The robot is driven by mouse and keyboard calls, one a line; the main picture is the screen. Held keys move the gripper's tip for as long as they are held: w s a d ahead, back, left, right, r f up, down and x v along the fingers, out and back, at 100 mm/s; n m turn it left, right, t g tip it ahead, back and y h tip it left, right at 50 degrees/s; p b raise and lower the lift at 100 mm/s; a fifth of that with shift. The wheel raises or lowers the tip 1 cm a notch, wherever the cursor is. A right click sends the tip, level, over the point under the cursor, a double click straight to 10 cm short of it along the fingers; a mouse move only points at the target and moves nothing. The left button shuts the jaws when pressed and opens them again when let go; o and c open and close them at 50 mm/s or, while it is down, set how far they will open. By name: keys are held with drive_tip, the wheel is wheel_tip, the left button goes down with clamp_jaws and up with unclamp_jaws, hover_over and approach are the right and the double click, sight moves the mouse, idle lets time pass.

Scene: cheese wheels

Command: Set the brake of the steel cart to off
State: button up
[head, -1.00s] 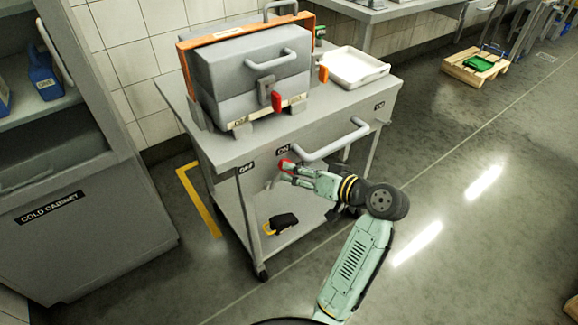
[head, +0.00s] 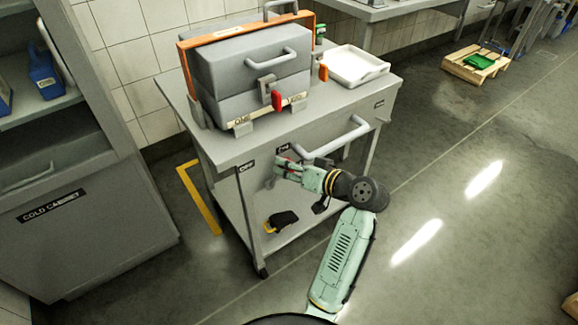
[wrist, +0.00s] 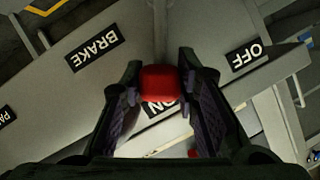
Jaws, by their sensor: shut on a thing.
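The steel cart (head: 228,150) stands in front of me. Its brake lever has a red knob (wrist: 160,83), which sits between the two fingers of my gripper (wrist: 160,90) in the wrist view. The gripper is shut on the knob. Behind the knob is the partly covered ON label (wrist: 160,107). The OFF label (wrist: 248,56) is to the right in the wrist view, clear of the knob. In the head view my gripper (head: 281,166) is at the cart's front, below the ON label (head: 283,148) and right of the OFF label (head: 246,166). The fingers mostly hide the knob there.
The cart's push handle (head: 335,140) is just above my wrist. A grey case (head: 250,70) and a white tray (head: 352,67) stand on the cart top. A black object (head: 285,219) lies on the lower shelf. A cold cabinet (head: 90,240) stands left.

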clamp_jaws()
